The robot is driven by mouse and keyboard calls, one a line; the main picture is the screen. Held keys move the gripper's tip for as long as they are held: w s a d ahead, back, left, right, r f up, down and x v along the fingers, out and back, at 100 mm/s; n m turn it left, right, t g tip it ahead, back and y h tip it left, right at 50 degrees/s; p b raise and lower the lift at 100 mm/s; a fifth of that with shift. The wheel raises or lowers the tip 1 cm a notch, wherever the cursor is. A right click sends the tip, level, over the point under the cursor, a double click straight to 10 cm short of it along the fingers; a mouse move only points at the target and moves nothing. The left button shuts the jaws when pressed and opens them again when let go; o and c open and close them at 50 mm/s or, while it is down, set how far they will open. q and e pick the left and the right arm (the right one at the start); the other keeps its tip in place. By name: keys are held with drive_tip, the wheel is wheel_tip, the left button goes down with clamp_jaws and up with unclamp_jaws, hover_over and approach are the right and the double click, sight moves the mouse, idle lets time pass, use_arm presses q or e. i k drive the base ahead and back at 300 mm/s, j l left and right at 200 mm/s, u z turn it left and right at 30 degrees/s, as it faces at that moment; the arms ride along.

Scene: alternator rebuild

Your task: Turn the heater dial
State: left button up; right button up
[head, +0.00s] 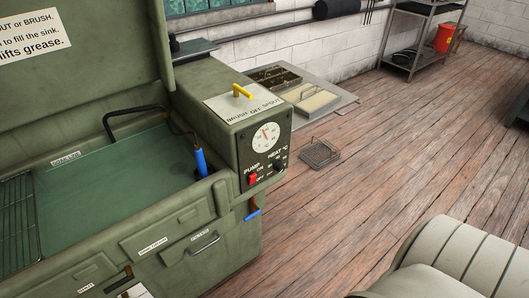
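The heater dial (279,166) is a small dark knob on the black control panel at the right front of the green parts washer (190,215). It sits under the "HEAT °C" lettering; its pointer setting is too small to read. A round white gauge (265,137) is above it on the same panel. A red pump switch (253,179) is to its left. Neither of my grippers is in view, and nothing touches the dial.
A yellow lever (242,91) tops the control box. A blue-handled brush (201,163) stands at the sink's right. Open floor lies right of the washer.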

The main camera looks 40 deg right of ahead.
sight(279, 166)
drive_tip(key=z, duration=1.35)
drive_tip(key=u, duration=0.35)
drive_tip(key=i+l+u, duration=0.25)
drive_tip(key=l+u, duration=0.25)
drive_tip(key=l, duration=0.2)
drive_tip(key=i+l+u, duration=0.1)
drive_tip(key=l+u, duration=0.15)
drive_tip(key=l, duration=0.15)
drive_tip(key=l+u, duration=0.25)
drive_tip(key=l, duration=0.15)
drive_tip(key=i, duration=0.05)
